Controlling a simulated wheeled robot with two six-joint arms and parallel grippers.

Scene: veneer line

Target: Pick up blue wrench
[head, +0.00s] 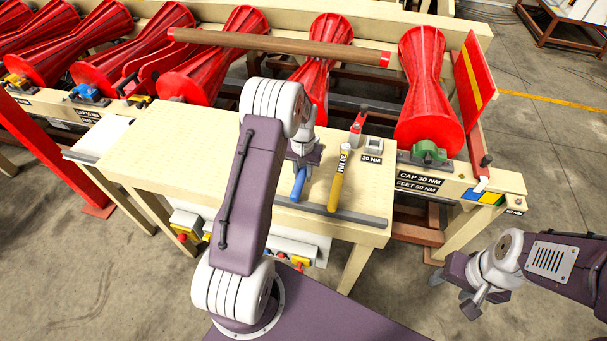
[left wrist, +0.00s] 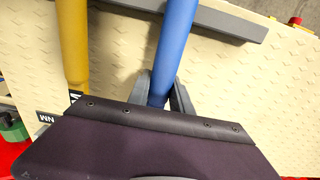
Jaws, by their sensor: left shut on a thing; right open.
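The blue wrench (head: 299,185) is at the front part of the wooden table, its blue handle toward the front edge. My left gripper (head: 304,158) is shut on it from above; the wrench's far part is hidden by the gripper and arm. In the left wrist view the blue wrench (left wrist: 175,45) runs between the two grey fingers (left wrist: 163,92). I cannot tell whether it touches the table. My right gripper (head: 470,294) is open and empty, off to the right, apart from the table.
A yellow wrench (head: 339,190) lies close to the right of the blue one. A red-handled tool (head: 357,124) is behind it. A grey strip (head: 345,215) edges the table's front. Red rollers (head: 425,90) line the back. The tabletop left of my left arm is clear.

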